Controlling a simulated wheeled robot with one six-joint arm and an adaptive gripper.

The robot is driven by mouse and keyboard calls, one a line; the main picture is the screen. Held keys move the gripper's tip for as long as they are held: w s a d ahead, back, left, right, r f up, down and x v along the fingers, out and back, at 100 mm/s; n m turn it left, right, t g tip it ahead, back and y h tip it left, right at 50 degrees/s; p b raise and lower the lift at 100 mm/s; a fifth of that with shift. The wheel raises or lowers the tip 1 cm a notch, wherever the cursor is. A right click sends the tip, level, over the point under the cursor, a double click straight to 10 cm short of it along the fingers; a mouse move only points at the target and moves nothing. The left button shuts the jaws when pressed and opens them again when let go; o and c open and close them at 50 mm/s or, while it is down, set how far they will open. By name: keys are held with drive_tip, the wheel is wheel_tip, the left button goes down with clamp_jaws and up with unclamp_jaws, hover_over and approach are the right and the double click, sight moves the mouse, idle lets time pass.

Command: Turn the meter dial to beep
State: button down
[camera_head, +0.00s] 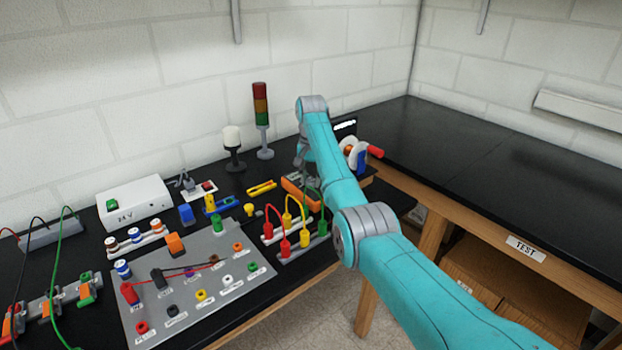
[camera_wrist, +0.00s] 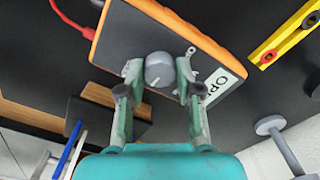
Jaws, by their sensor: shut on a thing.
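The meter (camera_wrist: 118,38) has a dark face and an orange rim, and lies on the black bench. In the head view its orange case (camera_head: 297,194) shows partly, below my gripper (camera_head: 303,167). The meter's round grey dial (camera_wrist: 158,66) carries a light pointer line and sits between my fingertips in the wrist view. My gripper (camera_wrist: 158,78) is shut on the dial, one finger on each side. A white label reading "OP" shows on the meter's face, partly hidden by a finger. The dial is hidden in the head view.
A red lead (camera_wrist: 70,18) runs from the meter. A yellow bar (camera_wrist: 285,42) lies near it. A grey plug panel (camera_head: 205,290), test leads and a signal tower (camera_head: 262,120) stand to the left. The right bench (camera_head: 500,150) is clear.

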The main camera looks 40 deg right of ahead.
sight(311, 180)
drive_tip(key=m, duration=0.4)
drive_tip(key=shift+m, duration=0.4)
idle(0.4)
drive_tip(key=c, duration=0.8)
unclamp_jaws()
drive_tip(key=shift+o, duration=0.2)
drive_tip(key=shift+r, duration=3.75)
